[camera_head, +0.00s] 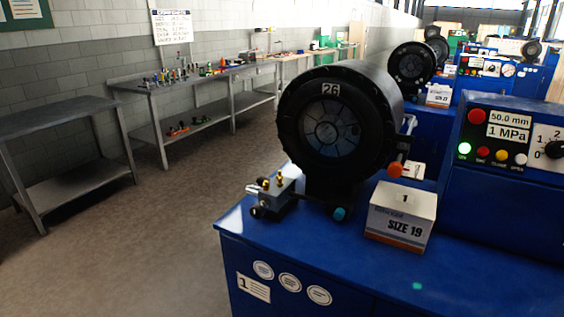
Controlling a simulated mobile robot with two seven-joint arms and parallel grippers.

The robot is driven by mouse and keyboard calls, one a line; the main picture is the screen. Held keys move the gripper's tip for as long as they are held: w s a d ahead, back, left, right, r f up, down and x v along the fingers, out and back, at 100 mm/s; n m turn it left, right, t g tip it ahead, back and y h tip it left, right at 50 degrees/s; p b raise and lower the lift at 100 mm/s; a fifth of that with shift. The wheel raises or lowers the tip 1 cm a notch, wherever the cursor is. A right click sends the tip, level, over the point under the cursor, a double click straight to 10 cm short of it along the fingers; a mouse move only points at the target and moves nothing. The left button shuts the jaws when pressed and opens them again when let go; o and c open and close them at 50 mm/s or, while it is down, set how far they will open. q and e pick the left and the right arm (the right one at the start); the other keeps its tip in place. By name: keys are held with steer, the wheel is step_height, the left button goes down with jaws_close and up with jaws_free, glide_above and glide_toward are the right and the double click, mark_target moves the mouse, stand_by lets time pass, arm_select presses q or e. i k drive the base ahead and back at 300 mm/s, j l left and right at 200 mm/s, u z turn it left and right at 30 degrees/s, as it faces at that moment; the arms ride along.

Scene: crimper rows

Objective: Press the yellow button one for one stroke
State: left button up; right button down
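The control panel (492,137) stands at the right on the blue crimping machine (480,205). In its lower row, from left to right, are a lit green button (464,149), a red button (483,153), the yellow button (501,156) and a white button (520,159). The yellow button looks orange-yellow and is small. A larger red button (477,115) sits above, beside displays reading 50.0 mm and 1 MPa. Neither of my grippers is in view.
The round black crimper head (335,130), marked 26, stands left of the panel. A box (402,215) labelled SIZE 19 and a small metal fitting block (272,194) sit on the blue top. More crimpers stand behind. Grey workbenches (60,118) line the left wall; the floor between is clear.

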mark_target(501, 155)
steer(key=z, duration=1.25)
